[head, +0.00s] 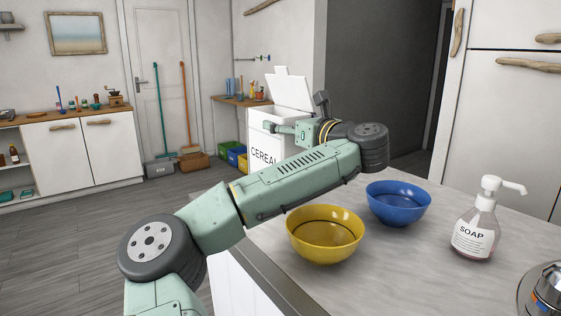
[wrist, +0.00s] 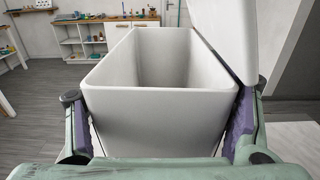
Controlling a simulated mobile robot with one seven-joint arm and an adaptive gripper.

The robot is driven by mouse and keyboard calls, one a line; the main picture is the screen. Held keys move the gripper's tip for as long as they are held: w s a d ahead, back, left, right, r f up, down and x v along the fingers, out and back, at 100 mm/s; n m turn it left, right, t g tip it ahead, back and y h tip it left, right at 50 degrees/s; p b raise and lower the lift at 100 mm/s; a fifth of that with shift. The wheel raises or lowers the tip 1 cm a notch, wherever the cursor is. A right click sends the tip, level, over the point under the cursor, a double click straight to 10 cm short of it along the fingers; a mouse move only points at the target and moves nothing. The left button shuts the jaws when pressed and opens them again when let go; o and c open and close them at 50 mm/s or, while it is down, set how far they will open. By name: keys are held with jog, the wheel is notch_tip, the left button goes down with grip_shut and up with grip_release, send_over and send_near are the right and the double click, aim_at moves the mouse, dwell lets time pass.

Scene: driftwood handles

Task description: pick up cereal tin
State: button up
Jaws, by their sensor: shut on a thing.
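The cereal tin (head: 262,156) is a white box with a dark label that reads CEREAL, partly hidden by my arm in the head view. Its flat lid (head: 291,92) is tilted up and open. In the wrist view the tin (wrist: 150,115) fills the middle, and its visible inside looks empty. My gripper (head: 292,116) is at the tin's upper part. In the wrist view my gripper (wrist: 158,110) has purple-padded fingers on both sides of the tin, shut on it. The tin's base is hidden, so I cannot tell whether it touches the counter.
A yellow bowl (head: 325,240), a blue bowl (head: 397,205) and a soap bottle (head: 475,225) stand on the grey counter (head: 405,275). The yellow bowl is close to my arm. A sideboard (head: 80,150) and two brooms stand at the back. The floor (head: 90,225) at left is open.

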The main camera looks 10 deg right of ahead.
jog(key=c, duration=0.6)
jog(key=shift+r, duration=0.2)
